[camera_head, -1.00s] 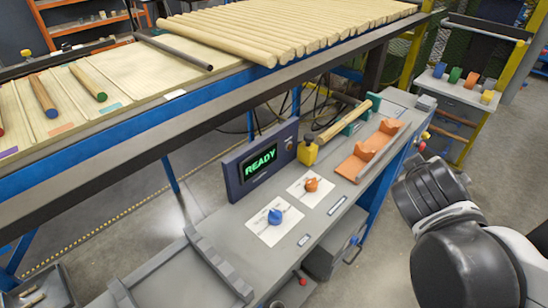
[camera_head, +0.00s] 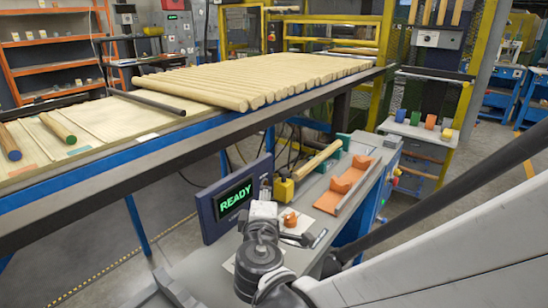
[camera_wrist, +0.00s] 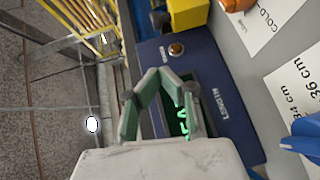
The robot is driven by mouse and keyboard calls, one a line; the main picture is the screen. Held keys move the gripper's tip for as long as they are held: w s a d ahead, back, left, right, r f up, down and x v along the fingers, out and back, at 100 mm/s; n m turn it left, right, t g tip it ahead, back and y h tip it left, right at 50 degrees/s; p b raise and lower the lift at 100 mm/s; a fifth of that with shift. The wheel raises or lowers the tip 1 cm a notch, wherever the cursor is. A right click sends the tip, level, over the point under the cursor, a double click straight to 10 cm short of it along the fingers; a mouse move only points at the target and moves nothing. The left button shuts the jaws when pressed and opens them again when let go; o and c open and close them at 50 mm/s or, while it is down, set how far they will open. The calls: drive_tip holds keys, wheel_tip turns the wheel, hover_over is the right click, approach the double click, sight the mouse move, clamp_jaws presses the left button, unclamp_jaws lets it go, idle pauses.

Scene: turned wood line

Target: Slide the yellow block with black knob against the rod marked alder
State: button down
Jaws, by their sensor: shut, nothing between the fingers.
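The yellow block (camera_head: 284,190) sits at the near end of a pale wooden rod (camera_head: 320,160) on the grey bench, beside the display. My gripper (camera_head: 266,182) is in front of the display's right end, just left of the block in the head view. Contact cannot be told. In the wrist view my fingers (camera_wrist: 158,75) are shut and empty over the display panel, and part of the yellow block (camera_wrist: 187,14) shows at the top.
The display (camera_head: 233,198) reads READY. An orange cradle (camera_head: 345,187) stands right of the rod. An orange knob-like piece (camera_head: 290,219) lies on a white card. A blue piece (camera_wrist: 304,143) shows in the wrist view. The conveyor table (camera_head: 175,137) with many rods runs behind.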

sight(284, 185)
drive_tip(key=w, duration=0.6)
drive_tip(key=shift+w+f+b, duration=0.3)
drive_tip(key=shift+f, duration=0.1)
drive_tip(key=w+d, duration=0.1)
drive_tip(key=d, duration=0.1)
drive_tip(key=w, duration=0.1)
drive_tip(key=shift+w+d+f, duration=0.25)
drive_tip(key=shift+w+d, duration=0.05)
drive_tip(key=shift+d, duration=0.1)
